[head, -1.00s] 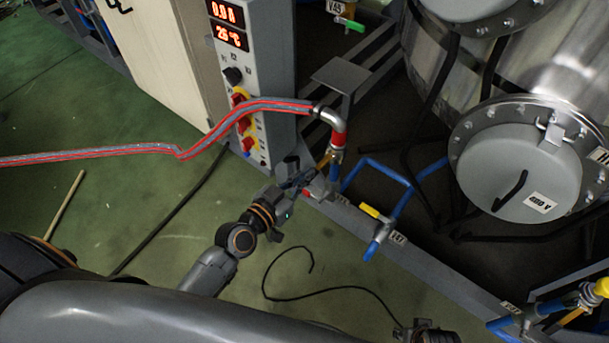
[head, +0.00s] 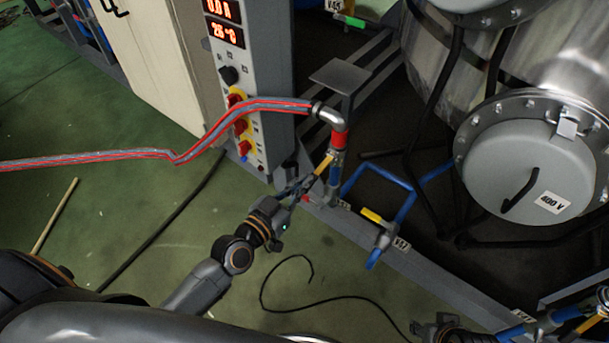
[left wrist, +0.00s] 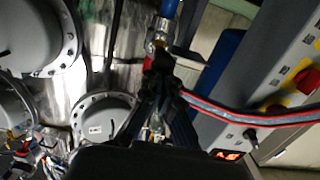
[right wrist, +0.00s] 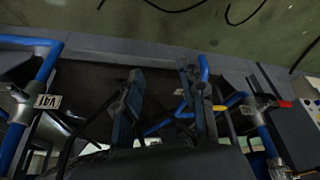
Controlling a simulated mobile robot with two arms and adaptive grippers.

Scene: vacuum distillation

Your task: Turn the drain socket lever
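The drain socket lever (head: 324,164) is a thin yellow-orange handle on the valve below the red-banded metal elbow (head: 332,120). My left gripper (head: 307,184) is right at its lower end. In the left wrist view its dark fingers (left wrist: 162,72) run close together towards the valve (left wrist: 157,43). They hide part of the fitting, so I cannot tell whether they are closed on the lever. My right gripper (right wrist: 160,100) is open and empty, its fingers wide apart above the frame. In the head view only a bit of it shows at the bottom edge.
A red and grey striped hose (head: 230,118) runs left from the elbow, in front of the control cabinet (head: 262,80). A blue pipe valve with a yellow handle (head: 371,215) stands to the right, with a large steel vessel (head: 500,60) behind. Black cable lies on the green floor (head: 215,230).

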